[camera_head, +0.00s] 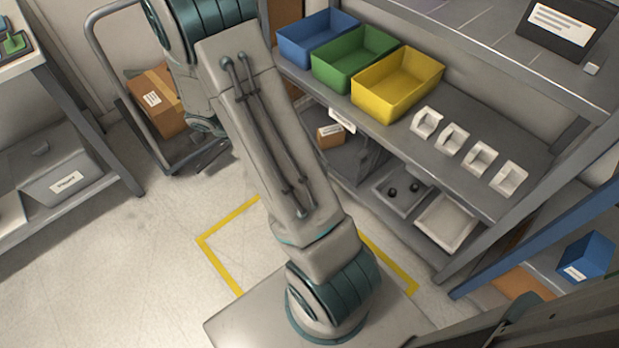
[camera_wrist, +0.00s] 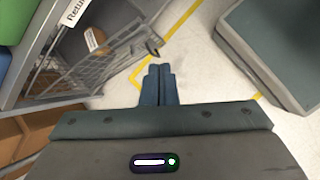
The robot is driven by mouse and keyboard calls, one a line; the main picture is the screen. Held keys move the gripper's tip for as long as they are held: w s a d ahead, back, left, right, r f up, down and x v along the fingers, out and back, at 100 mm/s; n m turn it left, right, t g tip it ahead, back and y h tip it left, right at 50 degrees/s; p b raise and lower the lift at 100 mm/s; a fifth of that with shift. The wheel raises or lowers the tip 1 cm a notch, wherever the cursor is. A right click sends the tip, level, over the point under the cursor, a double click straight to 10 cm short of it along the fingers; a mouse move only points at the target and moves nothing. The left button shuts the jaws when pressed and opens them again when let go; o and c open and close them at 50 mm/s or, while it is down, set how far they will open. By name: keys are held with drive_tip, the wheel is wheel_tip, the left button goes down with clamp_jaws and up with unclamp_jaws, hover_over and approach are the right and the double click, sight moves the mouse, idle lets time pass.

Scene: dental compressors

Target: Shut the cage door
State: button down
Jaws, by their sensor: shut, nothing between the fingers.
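The cage door (camera_wrist: 118,58), a grey wire-mesh panel, is in the upper left of the wrist view. It stands swung out at an angle from the shelf unit, with open space behind it. A dark loop, perhaps its handle (camera_wrist: 153,48), is at its free end. My gripper (camera_wrist: 160,70) is shut and empty, with its blue-grey fingers side by side. In the picture the fingertips are just below and right of the door's free end; I cannot tell whether they touch.
A brown labelled item (camera_wrist: 96,39) is behind the mesh. The shelf above holds blue (camera_head: 318,38), green (camera_head: 354,60) and yellow bins (camera_head: 398,86) and several white holders. A cart with a cardboard box (camera_head: 158,102) stands at the left. Floor with yellow tape (camera_head: 222,268) is clear.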

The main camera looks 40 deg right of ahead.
drive_tip(key=w+d+f+n+h+b, duration=0.25)
drive_tip(key=f+n+b, duration=0.2)
drive_tip(key=f, duration=1.35)
drive_tip(key=s+d+f+b, duration=0.1)
drive_tip(key=d+f+b, duration=0.1)
drive_tip(key=d, duration=0.3)
drive_tip(key=s+d+f+n+b, duration=0.1)
drive_tip(key=s+d+f, duration=0.1)
drive_tip(key=d+f, duration=0.2)
drive_tip(key=shift+d+f+b, duration=0.3)
drive_tip(key=shift+d+b, duration=0.1)
drive_tip(key=shift+d, duration=0.9)
